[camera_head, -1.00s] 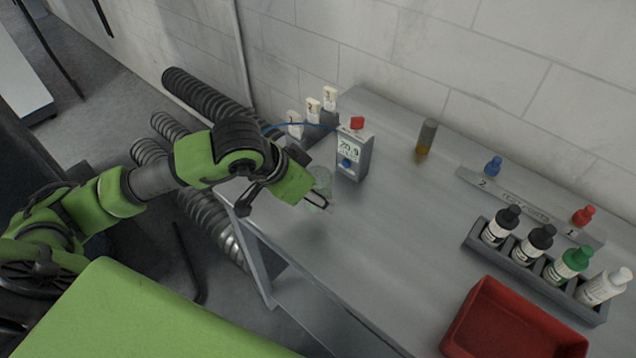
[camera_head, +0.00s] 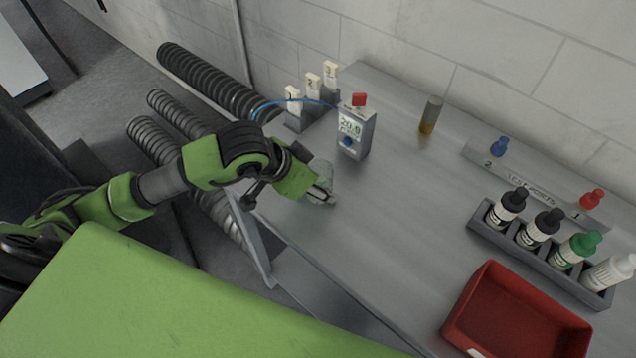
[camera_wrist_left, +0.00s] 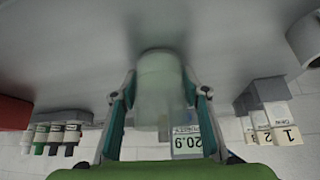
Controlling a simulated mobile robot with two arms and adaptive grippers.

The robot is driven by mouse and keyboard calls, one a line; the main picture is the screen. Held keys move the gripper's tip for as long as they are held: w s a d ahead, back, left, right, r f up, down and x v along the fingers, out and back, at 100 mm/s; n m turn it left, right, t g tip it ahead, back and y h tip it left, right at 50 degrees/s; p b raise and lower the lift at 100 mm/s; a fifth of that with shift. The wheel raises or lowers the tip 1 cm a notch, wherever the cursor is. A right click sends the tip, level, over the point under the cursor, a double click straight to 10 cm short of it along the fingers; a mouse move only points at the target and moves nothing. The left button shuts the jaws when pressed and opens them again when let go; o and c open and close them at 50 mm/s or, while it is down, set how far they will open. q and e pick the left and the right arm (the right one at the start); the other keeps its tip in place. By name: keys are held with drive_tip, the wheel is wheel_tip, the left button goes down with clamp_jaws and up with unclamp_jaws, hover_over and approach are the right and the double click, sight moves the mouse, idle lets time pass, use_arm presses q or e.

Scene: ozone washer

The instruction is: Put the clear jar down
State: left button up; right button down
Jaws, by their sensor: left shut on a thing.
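The clear jar (camera_head: 323,171) is a pale, see-through vessel near the left part of the grey table (camera_head: 390,230). My left gripper (camera_head: 322,197) is around it, seen mostly from behind. In the left wrist view the jar (camera_wrist_left: 158,85) stands between the two fingers of my left gripper (camera_wrist_left: 160,98), which are shut on it. The jar's end appears at or very near the table surface; I cannot tell whether it touches. My right gripper is not in view.
A grey meter (camera_head: 356,135) with a red top stands just behind the jar. Numbered white pieces (camera_head: 313,84) are behind it. An amber vial (camera_head: 430,115), a bottle rack (camera_head: 480,226) and a red tray (camera_head: 470,298) are to the right. The middle table is clear.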

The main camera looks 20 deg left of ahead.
use_arm(q)
drive_tip(key=o, duration=1.3)
drive_tip(key=shift+w+f, duration=0.1)
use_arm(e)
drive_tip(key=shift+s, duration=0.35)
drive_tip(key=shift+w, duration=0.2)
use_arm(q)
drive_tip(key=shift+r+p, duration=0.4)
drive_tip(key=shift+p, duration=0.15)
drive_tip(key=p+v, duration=0.2)
drive_tip(key=v, duration=0.9)
drive_tip(key=shift+s+a+r, duration=0.15)
drive_tip(key=shift+s+r, duration=0.05)
drive_tip(key=shift+s, duration=0.05)
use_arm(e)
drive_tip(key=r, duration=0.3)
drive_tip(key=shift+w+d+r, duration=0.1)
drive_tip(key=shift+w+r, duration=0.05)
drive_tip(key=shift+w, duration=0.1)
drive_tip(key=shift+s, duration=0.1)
